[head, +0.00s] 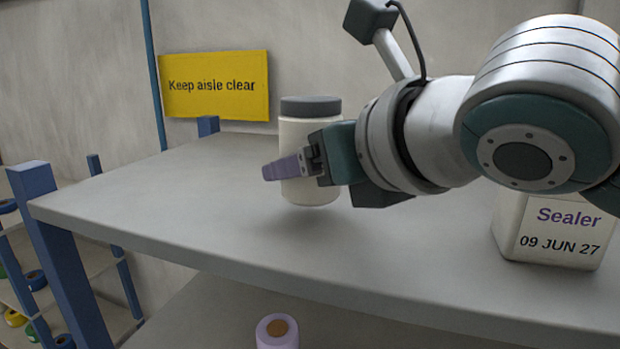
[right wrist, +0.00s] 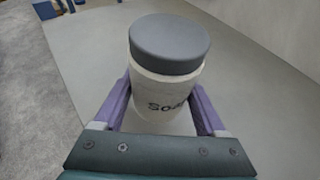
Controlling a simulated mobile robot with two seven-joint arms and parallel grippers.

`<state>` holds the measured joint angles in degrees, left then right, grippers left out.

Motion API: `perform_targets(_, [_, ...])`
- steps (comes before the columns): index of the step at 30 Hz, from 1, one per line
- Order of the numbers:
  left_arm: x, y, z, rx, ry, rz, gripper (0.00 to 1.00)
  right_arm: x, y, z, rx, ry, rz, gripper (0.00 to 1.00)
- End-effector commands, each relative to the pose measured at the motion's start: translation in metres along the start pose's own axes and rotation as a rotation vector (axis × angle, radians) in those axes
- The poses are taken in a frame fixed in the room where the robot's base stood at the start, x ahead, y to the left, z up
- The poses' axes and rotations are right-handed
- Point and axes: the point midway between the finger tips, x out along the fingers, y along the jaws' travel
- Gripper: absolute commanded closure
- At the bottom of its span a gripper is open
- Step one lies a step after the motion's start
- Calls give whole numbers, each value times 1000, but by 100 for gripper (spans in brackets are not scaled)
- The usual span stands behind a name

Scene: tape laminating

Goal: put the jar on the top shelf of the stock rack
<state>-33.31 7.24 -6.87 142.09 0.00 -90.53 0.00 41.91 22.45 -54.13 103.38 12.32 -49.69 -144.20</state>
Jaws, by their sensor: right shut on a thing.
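The jar (head: 309,128) is white with a dark grey lid and stands upright over the top shelf (head: 190,185) of the blue-posted rack. My right gripper (head: 284,168) is shut around its body, with a purple finger on the near side. In the head view, whether the jar's base touches the shelf is hard to tell; a soft shadow lies below it. In the right wrist view, the jar (right wrist: 165,85) sits between both purple fingers (right wrist: 160,108), and part of its lettering shows. My left gripper is not in view.
A white container (head: 555,235) labelled Sealer stands on the shelf at the right, below my arm. A pale purple roll (head: 277,332) is on the shelf beneath. A yellow sign (head: 214,85) hangs on the wall. The shelf's left part is bare.

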Motion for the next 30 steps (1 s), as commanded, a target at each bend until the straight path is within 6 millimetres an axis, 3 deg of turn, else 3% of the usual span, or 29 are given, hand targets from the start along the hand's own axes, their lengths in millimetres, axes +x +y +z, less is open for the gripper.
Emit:
perform_targets(4, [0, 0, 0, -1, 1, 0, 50, 2, 3, -20, -2, 1, 8, 99])
perform_targets(15, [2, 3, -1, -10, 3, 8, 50, 4, 4, -24, -5, -2, 9, 99])
perform_targets(16, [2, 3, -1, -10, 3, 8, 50, 4, 4, -25, -4, 0, 9, 26])
perform_targets(23, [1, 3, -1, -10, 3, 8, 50, 4, 4, -24, -4, 0, 9, 0])
perform_targets(30, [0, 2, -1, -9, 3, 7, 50, 3, 4, -23, -3, 0, 9, 0])
